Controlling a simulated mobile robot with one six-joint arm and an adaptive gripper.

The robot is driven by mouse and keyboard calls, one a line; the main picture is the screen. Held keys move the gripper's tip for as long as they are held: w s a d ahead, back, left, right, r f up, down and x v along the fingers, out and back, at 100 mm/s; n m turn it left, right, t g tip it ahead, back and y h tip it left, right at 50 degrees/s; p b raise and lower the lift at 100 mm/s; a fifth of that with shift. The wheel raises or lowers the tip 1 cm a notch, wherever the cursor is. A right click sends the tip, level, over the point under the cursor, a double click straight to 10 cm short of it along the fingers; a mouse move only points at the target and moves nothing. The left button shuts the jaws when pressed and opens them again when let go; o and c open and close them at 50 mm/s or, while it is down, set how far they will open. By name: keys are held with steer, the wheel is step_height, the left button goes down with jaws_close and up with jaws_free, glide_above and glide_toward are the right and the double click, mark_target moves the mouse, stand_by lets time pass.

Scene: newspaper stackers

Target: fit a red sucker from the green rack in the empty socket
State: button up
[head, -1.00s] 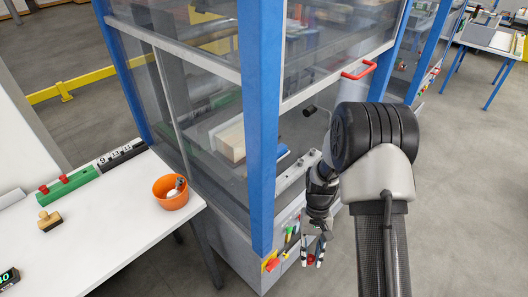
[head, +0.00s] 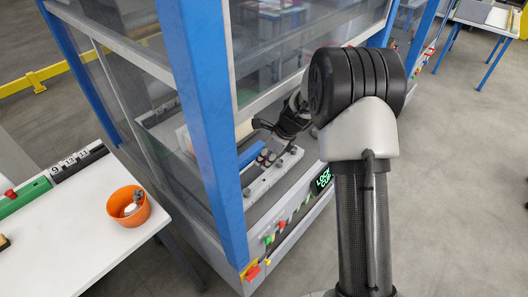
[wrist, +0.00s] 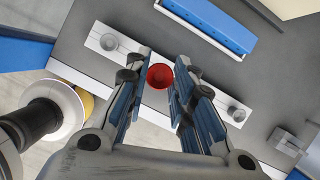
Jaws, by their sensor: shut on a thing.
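In the wrist view a red sucker (wrist: 160,76) sits between the fingertips of my gripper (wrist: 163,82), which is shut on it. It shows in front of the middle of a pale bar (wrist: 82,69). Grey cups show on the bar to the left (wrist: 109,42) and right (wrist: 237,113). Whether the red sucker touches the bar cannot be told, and the socket behind it is hidden. In the head view my gripper (head: 267,157) is inside the machine over the bar (head: 264,183). The green rack (head: 28,197) is at the left edge with one red sucker (head: 10,193) visible.
An orange pot (head: 128,208) with small things in it stands on the white table (head: 85,235). A blue post (head: 203,120) and clear panels frame the machine opening. A blue block (wrist: 212,22) lies beyond the bar.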

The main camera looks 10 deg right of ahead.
steer(key=shift+w+r, duration=0.15)
steer(key=shift+w, duration=0.1)
stand_by(0.3)
step_height(320, 180, down, 6)
steer(key=b, duration=0.5)
steer(key=shift+b, duration=0.35)
steer(key=shift+r+p, duration=0.1)
steer(key=shift+p, duration=0.9)
stand_by(1.1)
steer(key=shift+f+b, duration=0.8)
steer(key=shift+f, duration=0.85)
steer(key=o, duration=0.9)
steer(key=shift+c, duration=0.2)
steer(key=shift+r, duration=0.1)
